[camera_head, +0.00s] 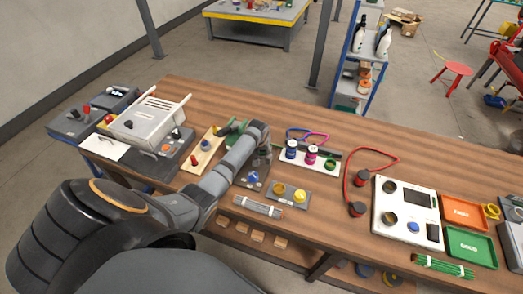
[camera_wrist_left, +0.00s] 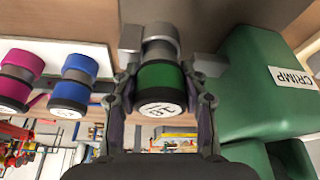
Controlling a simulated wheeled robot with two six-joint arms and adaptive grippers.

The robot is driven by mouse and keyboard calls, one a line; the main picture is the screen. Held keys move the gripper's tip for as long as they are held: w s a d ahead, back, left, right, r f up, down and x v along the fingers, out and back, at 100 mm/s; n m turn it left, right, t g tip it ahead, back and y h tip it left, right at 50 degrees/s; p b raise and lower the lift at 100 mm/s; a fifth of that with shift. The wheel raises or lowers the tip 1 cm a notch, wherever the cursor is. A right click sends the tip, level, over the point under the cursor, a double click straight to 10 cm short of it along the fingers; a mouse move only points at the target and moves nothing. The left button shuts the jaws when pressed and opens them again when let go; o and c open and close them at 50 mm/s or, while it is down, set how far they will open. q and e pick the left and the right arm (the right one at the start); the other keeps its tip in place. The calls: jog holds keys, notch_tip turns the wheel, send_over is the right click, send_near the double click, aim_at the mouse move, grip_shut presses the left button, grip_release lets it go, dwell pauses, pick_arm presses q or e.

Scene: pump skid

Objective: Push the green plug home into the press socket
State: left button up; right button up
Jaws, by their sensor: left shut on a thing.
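The green plug (camera_wrist_left: 160,77), with a dark rim and a white marked end face, is between the fingers of my left gripper (camera_wrist_left: 161,108) in the left wrist view. The fingers are shut on its sides. A grey metal cylinder (camera_wrist_left: 159,34) lies in line directly beyond the plug. I cannot tell how deep the plug sits or whether the cylinder is the press socket. In the head view my left gripper (camera_head: 262,158) is over the table beside the green crimp machine (camera_head: 236,127), and my arm partly hides it. My right gripper is not in view.
A blue plug (camera_head: 291,148) and a magenta plug (camera_head: 311,153) stand in a white rack close right of the gripper. A plate with a yellow knob (camera_head: 299,196) and a grey bundle (camera_head: 257,206) lie nearer. A red cable (camera_head: 372,158) lies further right.

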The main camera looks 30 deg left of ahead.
pick_arm(q)
jog(key=shift+f, duration=0.5)
jog(key=o, duration=1.4)
jog(key=shift+c, duration=0.2)
jog(key=v, duration=1.2)
jog(key=shift+d, duration=0.1)
